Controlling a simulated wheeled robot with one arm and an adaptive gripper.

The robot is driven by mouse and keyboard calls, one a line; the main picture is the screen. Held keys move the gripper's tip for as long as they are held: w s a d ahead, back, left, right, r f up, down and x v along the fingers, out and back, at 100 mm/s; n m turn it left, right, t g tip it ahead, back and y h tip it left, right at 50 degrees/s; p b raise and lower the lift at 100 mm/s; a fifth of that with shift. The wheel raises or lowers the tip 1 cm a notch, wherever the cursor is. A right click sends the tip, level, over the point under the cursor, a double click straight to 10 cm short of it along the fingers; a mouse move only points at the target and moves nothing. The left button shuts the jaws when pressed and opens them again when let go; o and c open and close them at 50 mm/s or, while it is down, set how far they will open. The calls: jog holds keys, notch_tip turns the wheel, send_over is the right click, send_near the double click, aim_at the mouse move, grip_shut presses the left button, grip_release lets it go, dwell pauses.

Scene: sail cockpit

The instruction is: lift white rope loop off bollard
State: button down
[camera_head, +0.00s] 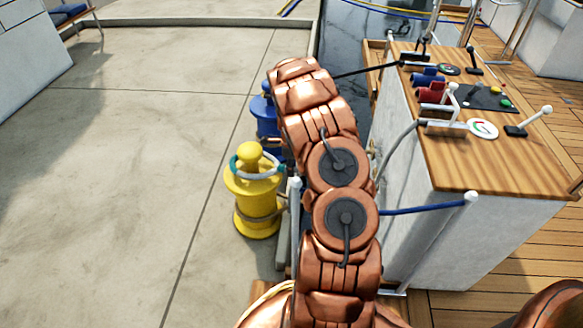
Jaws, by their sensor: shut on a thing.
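A yellow bollard (257,207) with a rounded knob stands upright on the concrete, left of my copper arm. The white rope loop (246,174), with teal parts at its left and right sides, lies around the bollard below the knob. The loop's right end runs up to the edge of my arm, which hides what is beyond. My gripper is hidden behind my arm links, so its fingers and anything between them do not show.
A blue bollard (266,118) stands behind the yellow one, partly covered by my arm. A wooden-topped console (458,175) with levers stands at the right. A blue rope (420,209) runs from its white post toward my arm. Open concrete (130,160) lies at the left.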

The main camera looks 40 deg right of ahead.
notch_tip(320, 180, up, 15)
jog(key=p, duration=0.5)
jog(key=shift+r, duration=0.2)
dwell(2.0)
dwell(0.4)
